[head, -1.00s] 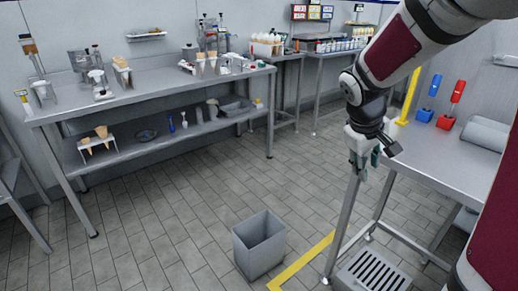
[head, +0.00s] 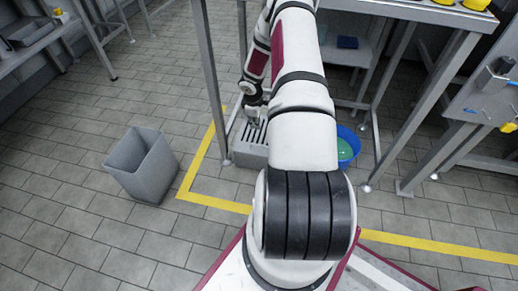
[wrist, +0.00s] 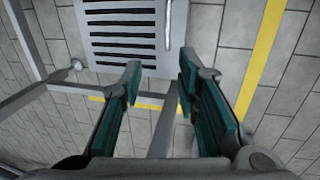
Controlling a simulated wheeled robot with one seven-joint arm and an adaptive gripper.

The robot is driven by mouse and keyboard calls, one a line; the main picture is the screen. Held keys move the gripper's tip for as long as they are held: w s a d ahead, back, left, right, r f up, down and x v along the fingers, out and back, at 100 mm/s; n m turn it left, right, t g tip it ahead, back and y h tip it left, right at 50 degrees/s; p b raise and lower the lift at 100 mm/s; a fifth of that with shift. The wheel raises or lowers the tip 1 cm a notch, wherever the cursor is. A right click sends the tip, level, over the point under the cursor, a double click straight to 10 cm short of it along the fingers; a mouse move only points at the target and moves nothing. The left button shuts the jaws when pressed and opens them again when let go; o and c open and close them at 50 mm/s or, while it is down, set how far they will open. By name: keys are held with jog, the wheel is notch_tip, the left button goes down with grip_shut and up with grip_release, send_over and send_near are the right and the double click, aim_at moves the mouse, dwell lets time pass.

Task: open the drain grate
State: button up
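The drain grate (wrist: 118,30) is a pale metal plate with dark parallel slots, set on the floor. In the wrist view it lies at the top, beyond my fingertips. A thin bar-like handle (wrist: 168,24) runs along its right side. In the head view the grate (head: 253,133) is partly hidden behind my arm, under the table. My gripper (wrist: 160,78) is open and empty, its two green-padded fingers apart and pointing toward the grate's near edge. In the head view the gripper (head: 257,112) is small and hangs over the grate area, so its exact height cannot be told.
A grey bin (head: 142,165) stands on the tiles to the left. Yellow floor tape (head: 203,160) borders the grate area. A table leg (head: 212,80) rises close beside it. A blue bucket (head: 349,147) stands right of my arm.

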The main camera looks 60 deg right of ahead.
jog(key=b+x, duration=0.2)
jog(key=x, duration=0.4)
jog(key=b+x, duration=0.2)
jog(key=x, duration=0.4)
jog(key=s+a+b+x, duration=0.1)
jog(key=b+x, duration=0.1)
jog(key=x, duration=0.4)
jog(key=shift+s+f, duration=0.1)
jog(key=shift+s, duration=0.05)
grip_shut()
